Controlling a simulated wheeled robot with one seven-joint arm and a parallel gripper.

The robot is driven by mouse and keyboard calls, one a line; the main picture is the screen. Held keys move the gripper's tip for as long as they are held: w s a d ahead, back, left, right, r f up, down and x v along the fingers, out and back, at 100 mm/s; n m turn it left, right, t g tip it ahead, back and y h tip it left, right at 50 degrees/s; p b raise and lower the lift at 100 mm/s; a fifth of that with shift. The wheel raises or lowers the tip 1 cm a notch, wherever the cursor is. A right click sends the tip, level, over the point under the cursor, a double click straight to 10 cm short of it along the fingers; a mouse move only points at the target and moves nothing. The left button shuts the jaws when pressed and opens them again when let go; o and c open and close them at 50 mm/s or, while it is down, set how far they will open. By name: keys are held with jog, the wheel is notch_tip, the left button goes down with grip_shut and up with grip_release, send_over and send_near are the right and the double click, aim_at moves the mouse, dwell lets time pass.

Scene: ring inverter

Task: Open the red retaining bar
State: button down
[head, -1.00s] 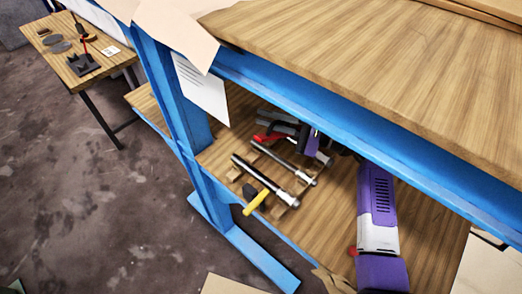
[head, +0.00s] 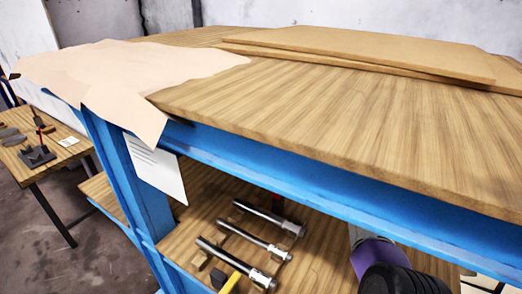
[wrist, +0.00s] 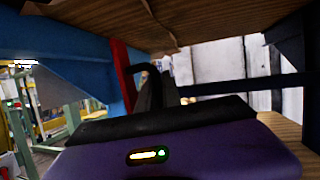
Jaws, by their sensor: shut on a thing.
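The red retaining bar (wrist: 121,76) stands nearly upright in the wrist view, just left of my gripper's dark fingers. In the head view the gripper is hidden under the bench top; only my purple and black arm shows at the lower right.
Several metal rod tools (head: 237,236) and a yellow-handled tool (head: 230,283) lie on the lower wooden shelf. The blue bench beam (head: 330,190) and wooden top (head: 340,120) hang over that space. A side table (head: 40,165) stands at left.

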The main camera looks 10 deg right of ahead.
jog(key=shift+w+d+f+m+t+h+b, duration=0.15)
jog(key=shift+w+d+f+m+t+b, duration=0.2)
jog(key=shift+w+d+m+b, duration=0.4)
jog(key=shift+w+d+f+m+t+h+b, duration=0.15)
jog(key=shift+w+d+m+t+b, duration=0.35)
jog(key=shift+w+m, duration=0.3)
jog(key=c, duration=1.8)
grip_release()
jog(key=shift+r, duration=0.1)
jog(key=v, duration=0.7)
jog(key=shift+s+d, duration=0.2)
jog(key=shift+d, duration=0.15)
